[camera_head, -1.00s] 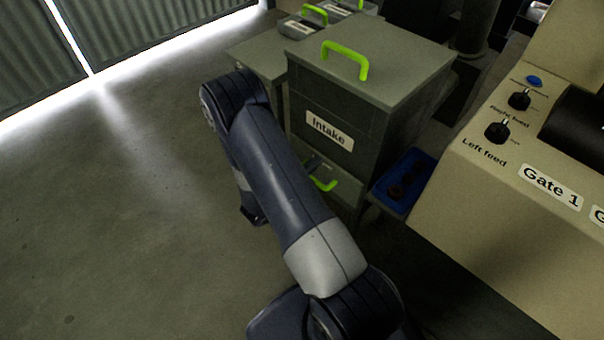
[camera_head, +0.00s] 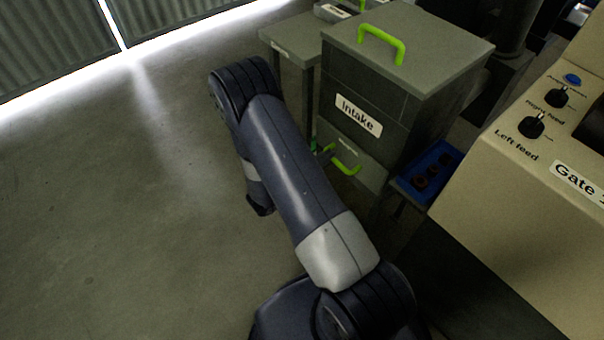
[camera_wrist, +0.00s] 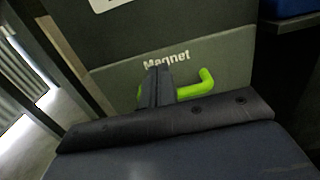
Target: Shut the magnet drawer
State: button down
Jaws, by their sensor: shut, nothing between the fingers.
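The magnet drawer is the grey front (camera_head: 372,174) low on the Intake cabinet (camera_head: 365,85), with a bright green handle (camera_head: 346,165). In the wrist view its front (camera_wrist: 225,72) carries the label "Magnet", and the handle (camera_wrist: 203,84) shows to the right of my fingers. The front looks flush or nearly flush with the panel above; I cannot tell whether a small gap is left. My gripper (camera_wrist: 158,72) is shut and empty, its fingertips in front of the drawer front and over the handle's left part. I cannot tell whether they touch. In the head view my arm partly hides this area.
A blue tray (camera_head: 405,188) with dark round pieces is right of the cabinet. The beige control console (camera_head: 480,180) with knobs stands farther right. A grey side table (camera_head: 285,40) is behind on the left. The floor at left is clear.

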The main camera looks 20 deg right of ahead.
aim_at(348, 142)
jog(key=v, duration=0.8)
jog(key=shift+a, duration=0.2)
jog(key=shift+d, duration=0.1)
jog(key=x, duration=1.4)
jog(key=shift+s, duration=0.1)
